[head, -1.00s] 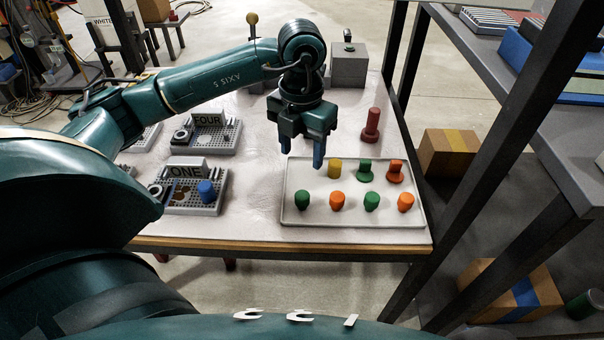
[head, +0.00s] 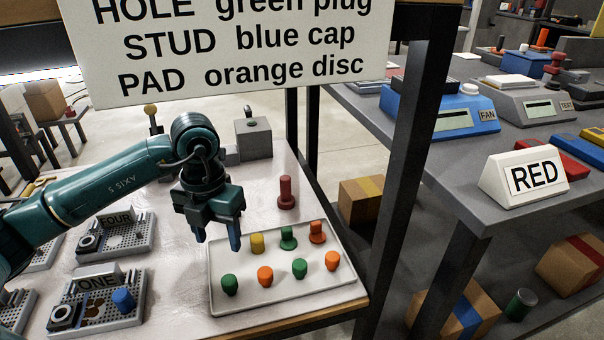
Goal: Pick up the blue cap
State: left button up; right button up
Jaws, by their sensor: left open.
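A blue cylindrical piece (head: 122,300), which looks like the blue cap, stands on the grey perforated plate marked ONE (head: 135,318) at lower left in the head view. My left gripper (head: 218,240) points down with its blue fingers apart and nothing between them. It is over the back left corner of the white tray (head: 216,284), well to the right of the blue piece. No blue piece shows in the tray. My right gripper is not in view.
The tray holds several pieces, including a yellow one (head: 257,243), green ones (head: 229,284) and orange ones (head: 265,276). A red piece (head: 286,193) stands behind it. A plate marked FOUR (head: 130,240) lies behind ONE. A sign (head: 235,45) hangs above; a dark post (head: 415,130) stands right.

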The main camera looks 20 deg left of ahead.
aim_at(123, 298)
jog(key=k+l, duration=1.2)
jog(key=k, duration=0.1)
